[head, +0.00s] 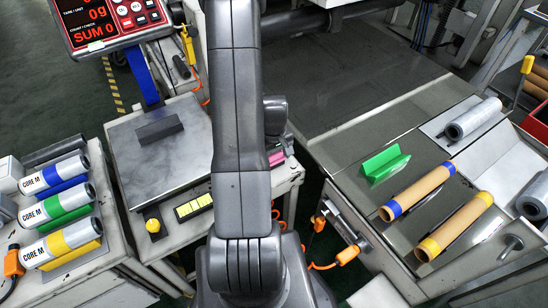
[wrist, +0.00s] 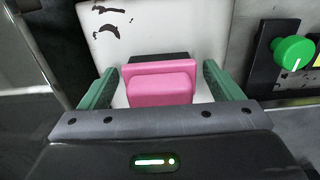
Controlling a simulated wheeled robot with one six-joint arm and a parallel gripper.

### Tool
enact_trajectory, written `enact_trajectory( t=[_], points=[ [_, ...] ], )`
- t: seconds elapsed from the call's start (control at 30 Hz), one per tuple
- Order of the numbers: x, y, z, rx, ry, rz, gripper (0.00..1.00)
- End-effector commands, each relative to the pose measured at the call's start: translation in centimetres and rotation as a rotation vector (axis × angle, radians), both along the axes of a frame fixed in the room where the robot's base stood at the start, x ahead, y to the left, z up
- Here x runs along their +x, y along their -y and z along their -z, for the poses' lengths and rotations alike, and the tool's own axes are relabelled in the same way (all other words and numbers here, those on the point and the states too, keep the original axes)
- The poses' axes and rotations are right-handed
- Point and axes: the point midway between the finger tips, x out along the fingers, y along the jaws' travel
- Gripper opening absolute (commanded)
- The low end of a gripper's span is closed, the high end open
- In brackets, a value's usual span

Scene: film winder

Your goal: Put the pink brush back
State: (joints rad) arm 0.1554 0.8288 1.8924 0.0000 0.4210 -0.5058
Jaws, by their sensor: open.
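The pink brush (wrist: 160,88) is a blocky pink piece in the wrist view, with a dark strip showing along its far edge. It lies on a worn white surface. My gripper (wrist: 160,80) is open, with one green finger on each side of the brush. Small gaps show between the fingers and the brush. In the head view only a small bit of pink (head: 277,158) shows just right of my arm, at the edge of the scale's bench. My gripper is hidden behind the arm there.
A green knob (wrist: 292,53) stands right of my gripper. A scale plate (head: 160,150) with a dark grey block lies left of my arm. The right bench holds a green angled piece (head: 385,165) and brown tubes (head: 418,190).

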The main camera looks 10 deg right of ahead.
Motion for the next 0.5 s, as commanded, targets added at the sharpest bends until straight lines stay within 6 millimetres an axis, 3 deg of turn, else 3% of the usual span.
enact_trajectory(
  t=[0.5],
  points=[
    [0.1,0.0,-9.5,-0.001,0.004,0.000,0.86]
  ],
)
